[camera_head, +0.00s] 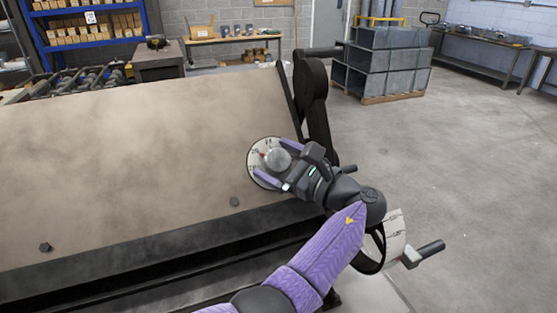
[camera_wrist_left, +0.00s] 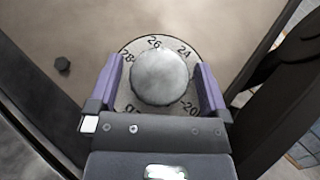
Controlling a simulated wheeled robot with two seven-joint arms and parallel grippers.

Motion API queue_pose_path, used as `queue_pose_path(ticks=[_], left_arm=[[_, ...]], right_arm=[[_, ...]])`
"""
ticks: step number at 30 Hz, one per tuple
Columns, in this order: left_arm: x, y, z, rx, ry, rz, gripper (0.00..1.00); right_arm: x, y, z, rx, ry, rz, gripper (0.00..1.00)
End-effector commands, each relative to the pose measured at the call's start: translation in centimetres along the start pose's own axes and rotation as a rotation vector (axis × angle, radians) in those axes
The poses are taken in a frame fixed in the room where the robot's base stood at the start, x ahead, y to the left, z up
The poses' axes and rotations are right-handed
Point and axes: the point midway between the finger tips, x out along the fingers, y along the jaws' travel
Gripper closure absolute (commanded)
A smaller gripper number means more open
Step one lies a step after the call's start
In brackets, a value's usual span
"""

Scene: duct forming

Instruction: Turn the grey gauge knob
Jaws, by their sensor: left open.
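The grey gauge knob (camera_head: 277,160) is a round, domed knob on a pale dial (camera_head: 256,172) with dark numbers, set on the sloped tan panel of the machine. In the left wrist view the knob (camera_wrist_left: 159,77) sits in the middle of the dial (camera_wrist_left: 127,97), with numbers such as 26 and 24 above it. My left gripper (camera_head: 273,160) is open, with its two purple fingers on either side of the knob. In the wrist view small gaps show between the fingers and the knob. My right gripper is not in view.
The sloped tan panel (camera_head: 140,150) fills the left, with dark bolts (camera_head: 235,202) near its lower edge. A black lever arm (camera_head: 313,95) stands just right of the dial. A crank handle (camera_head: 425,252) sits at lower right. Grey ducts (camera_head: 385,65) are stacked behind; the floor at right is clear.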

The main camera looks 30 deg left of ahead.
Motion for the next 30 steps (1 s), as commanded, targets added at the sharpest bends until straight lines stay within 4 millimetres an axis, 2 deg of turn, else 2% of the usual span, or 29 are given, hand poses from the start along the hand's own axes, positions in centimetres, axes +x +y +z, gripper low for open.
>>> queue_pose_path(ticks=[2,5,12,15,19,26,28,30], left_arm=[[-0.1,0.0,0.0,0.000,0.000,0.000,0.00],[-1.6,0.0,-0.1,0.001,0.002,-0.002,0.00],[-7.7,0.0,-0.3,0.001,0.002,-0.003,0.00],[-9.2,0.0,-0.2,0.001,0.002,-0.002,0.00],[-10.0,0.0,-0.1,0.000,0.000,0.000,0.00],[-9.9,-0.1,0.1,0.000,0.000,0.000,0.00],[-9.8,-0.5,1.2,-0.002,-0.001,0.000,0.00],[-9.6,-1.5,3.9,-0.008,-0.002,0.000,0.00]], right_arm=[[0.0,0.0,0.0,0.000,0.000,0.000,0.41],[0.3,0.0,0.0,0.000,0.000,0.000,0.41],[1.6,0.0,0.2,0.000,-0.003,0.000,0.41],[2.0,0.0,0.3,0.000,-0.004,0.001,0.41],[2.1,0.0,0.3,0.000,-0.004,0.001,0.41],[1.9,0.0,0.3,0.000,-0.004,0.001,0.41],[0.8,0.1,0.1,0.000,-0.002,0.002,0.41],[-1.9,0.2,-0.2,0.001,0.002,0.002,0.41]])
